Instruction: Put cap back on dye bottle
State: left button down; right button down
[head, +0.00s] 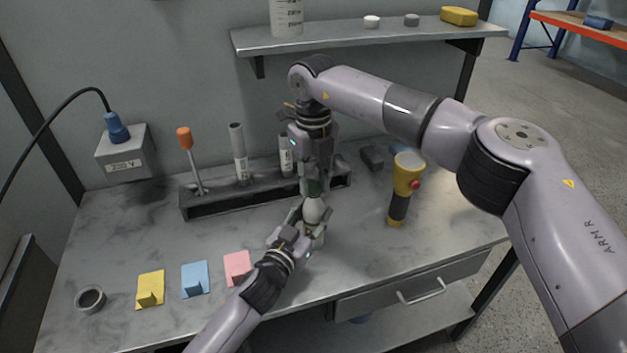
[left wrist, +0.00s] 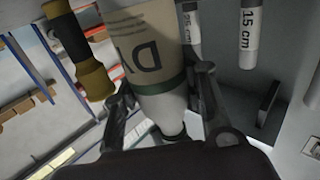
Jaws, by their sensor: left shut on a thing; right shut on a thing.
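The dye bottle (head: 314,210) stands upright near the bench's middle, with a white tapering top. In the left wrist view it appears upside down, with a beige "DY" label (left wrist: 140,55) and a green band. My left gripper (head: 304,226) is shut around the bottle; its fingers (left wrist: 165,105) flank the white part. My right gripper (head: 314,188) points down right above the bottle's tip, shut on what seems to be the small dark green cap (left wrist: 172,132). The fingers mostly hide the cap, and I cannot tell whether it sits on the bottle.
A dark rack (head: 215,203) with an orange-handled tool and tubes stands behind. A yellow-and-black flashlight (head: 407,175) stands to the right. Yellow (head: 150,288), blue (head: 195,279) and pink (head: 237,267) pieces and a grey ring (head: 90,299) lie left. A shelf (head: 340,38) hangs above.

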jog(key=m, duration=1)
jog(key=shift+w, duration=0.1)
jog(key=c, duration=1.3)
grip_release()
notch_tip(320, 180, up, 12)
pick_arm(q)
jog(key=c, duration=0.9)
grip_release()
